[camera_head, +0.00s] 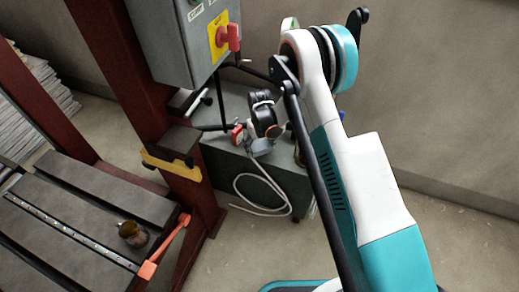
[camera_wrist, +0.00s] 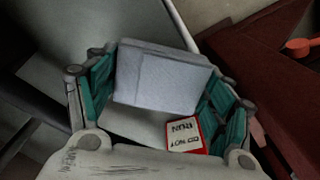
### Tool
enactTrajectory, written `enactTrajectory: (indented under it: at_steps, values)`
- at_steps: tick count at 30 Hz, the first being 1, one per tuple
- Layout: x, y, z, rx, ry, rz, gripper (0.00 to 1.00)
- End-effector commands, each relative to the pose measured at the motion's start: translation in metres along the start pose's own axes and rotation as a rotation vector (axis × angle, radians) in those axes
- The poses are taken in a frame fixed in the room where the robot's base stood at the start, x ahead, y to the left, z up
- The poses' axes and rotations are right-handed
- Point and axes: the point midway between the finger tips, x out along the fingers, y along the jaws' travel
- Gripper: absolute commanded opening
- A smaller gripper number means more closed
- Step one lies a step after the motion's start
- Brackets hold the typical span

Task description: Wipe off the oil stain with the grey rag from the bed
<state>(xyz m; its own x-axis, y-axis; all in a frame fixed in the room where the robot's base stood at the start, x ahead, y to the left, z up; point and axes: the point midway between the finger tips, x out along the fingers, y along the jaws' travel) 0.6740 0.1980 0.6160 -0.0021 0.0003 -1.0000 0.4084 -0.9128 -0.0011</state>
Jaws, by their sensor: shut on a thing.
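The grey rag (camera_wrist: 155,88) shows in the wrist view as a pale grey, folded block. It sits between the teal fingers of my gripper (camera_wrist: 165,75), which is shut on it. In the head view my arm rises at the right, and I cannot clearly make out the gripper or the rag there. The bed (camera_head: 75,221) is a dark grey slatted surface at the lower left of the head view, well away from my arm. I cannot make out an oil stain on it.
A small brown can (camera_head: 133,234) stands on the bed near an orange handle (camera_head: 171,246). A red post (camera_head: 150,80) and a grey control box (camera_head: 172,38) rise beside it. A grey cabinet (camera_head: 222,168) stands behind. A red-edged tag (camera_wrist: 186,134) shows below the rag.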

Motion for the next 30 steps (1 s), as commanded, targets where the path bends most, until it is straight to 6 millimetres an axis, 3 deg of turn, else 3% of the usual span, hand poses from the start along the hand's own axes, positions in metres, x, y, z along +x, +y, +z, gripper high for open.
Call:
enactTrajectory:
  at_steps: [18, 30]
  values:
    - [-0.053, 0.006, -0.005, 0.004, 0.0, 0.0, 0.44]
    - [-0.056, 0.007, -0.005, 0.004, 0.0, 0.0, 0.44]
